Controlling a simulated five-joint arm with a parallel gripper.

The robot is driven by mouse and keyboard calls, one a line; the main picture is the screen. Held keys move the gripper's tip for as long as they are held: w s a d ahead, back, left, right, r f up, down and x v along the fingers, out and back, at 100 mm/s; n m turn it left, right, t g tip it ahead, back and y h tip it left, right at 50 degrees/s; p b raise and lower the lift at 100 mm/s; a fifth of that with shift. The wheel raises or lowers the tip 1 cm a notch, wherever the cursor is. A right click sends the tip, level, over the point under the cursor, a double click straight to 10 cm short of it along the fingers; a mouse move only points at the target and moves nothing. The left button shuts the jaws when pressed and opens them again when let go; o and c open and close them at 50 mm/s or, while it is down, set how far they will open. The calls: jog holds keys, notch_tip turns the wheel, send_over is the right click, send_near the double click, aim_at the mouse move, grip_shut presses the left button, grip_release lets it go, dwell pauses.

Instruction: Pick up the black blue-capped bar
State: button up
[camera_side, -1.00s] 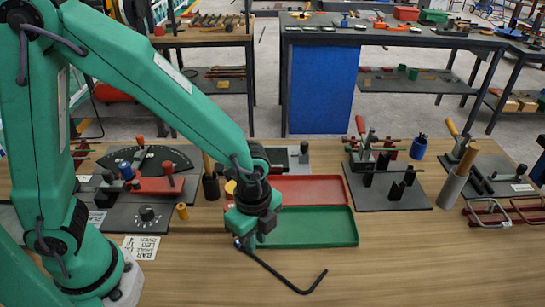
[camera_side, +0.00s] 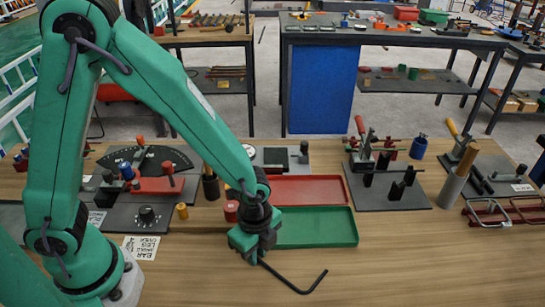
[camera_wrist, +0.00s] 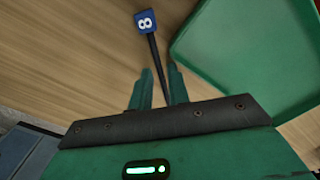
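The black bar (camera_side: 285,280) is bent and lies on the wooden table, its free end turned up at the right in the side view. Its blue cap (camera_wrist: 147,22), marked with a white 8, shows at the top of the wrist view; my gripper hides it in the side view. My gripper (camera_side: 256,256) is low over the capped end. In the wrist view my gripper (camera_wrist: 159,72) has its two fingers apart, with the bar running between them and gaps beside it. I cannot tell whether the fingertips are level with the bar or above it.
A green tray (camera_side: 345,241) lies close behind my gripper, with a red tray (camera_side: 312,181) beyond it. A red cylinder (camera_side: 231,211) stands behind my gripper. A black rack (camera_side: 425,200) is to the right.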

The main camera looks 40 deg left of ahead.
dwell(0.5)
grip_shut()
jog(key=shift+r, duration=0.1)
jog(key=shift+r, duration=1.05)
notch_tip(320, 180, up, 2)
jog(key=shift+r, duration=0.1)
jog(key=s+d+r, duration=0.5)
jog(key=s+r, duration=0.1)
jog(key=s, duration=0.4)
jog(key=shift+s+d+r, duration=0.15)
jog(key=shift+d+r, duration=0.1)
